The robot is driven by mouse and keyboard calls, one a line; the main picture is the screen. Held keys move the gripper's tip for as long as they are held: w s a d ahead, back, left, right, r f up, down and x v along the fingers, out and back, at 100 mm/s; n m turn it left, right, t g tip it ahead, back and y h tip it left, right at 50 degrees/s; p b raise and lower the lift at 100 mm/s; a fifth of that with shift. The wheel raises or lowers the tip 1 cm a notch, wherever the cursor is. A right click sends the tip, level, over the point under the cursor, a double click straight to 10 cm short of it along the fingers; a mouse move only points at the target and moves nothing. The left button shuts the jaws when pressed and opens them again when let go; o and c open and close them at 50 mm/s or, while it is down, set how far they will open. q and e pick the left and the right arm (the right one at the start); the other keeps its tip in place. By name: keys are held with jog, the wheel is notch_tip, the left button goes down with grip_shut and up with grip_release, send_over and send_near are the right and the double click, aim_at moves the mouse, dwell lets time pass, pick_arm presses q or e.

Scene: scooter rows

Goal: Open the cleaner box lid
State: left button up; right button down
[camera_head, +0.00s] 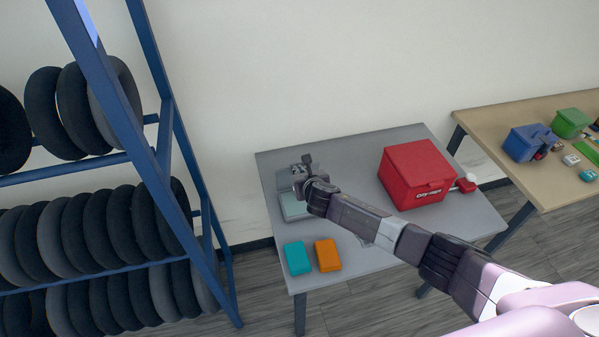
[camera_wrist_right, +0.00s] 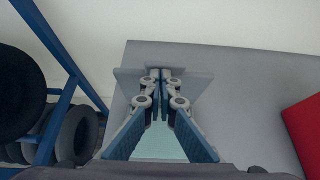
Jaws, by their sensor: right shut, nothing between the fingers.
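A small pale grey-green box (camera_head: 291,209) sits on the left part of the grey table, and I take it for the cleaner box. A flat grey panel (camera_wrist_right: 126,83) shows behind my fingers in the right wrist view and looks like its lid, tilted back; its exact angle is hard to tell. A pale teal surface (camera_wrist_right: 160,146) of the box shows between the fingers. My right gripper (camera_head: 302,163) is over the back of the box, in front of the panel. Its fingertips (camera_wrist_right: 160,72) are together, with nothing between them. The arm hides part of the box. My left gripper is not in view.
A red box (camera_head: 416,172) stands right of my arm on the grey table (camera_head: 350,150). A teal block (camera_head: 298,259) and an orange block (camera_head: 328,255) lie at the front. A blue tyre rack (camera_head: 187,180) stands left. A wooden table (camera_head: 490,115) with bins stands right.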

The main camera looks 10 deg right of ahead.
jog(key=shift+w, duration=0.25)
jog(key=shift+r, duration=0.1)
jog(key=shift+w+b, duration=0.4)
jog(key=shift+w, duration=0.45)
jog(key=shift+s, duration=0.1)
jog(key=s+r, duration=0.3)
jog(key=s, duration=0.7)
jog(key=shift+d+p, duration=0.15)
jog(key=shift+p, duration=0.25)
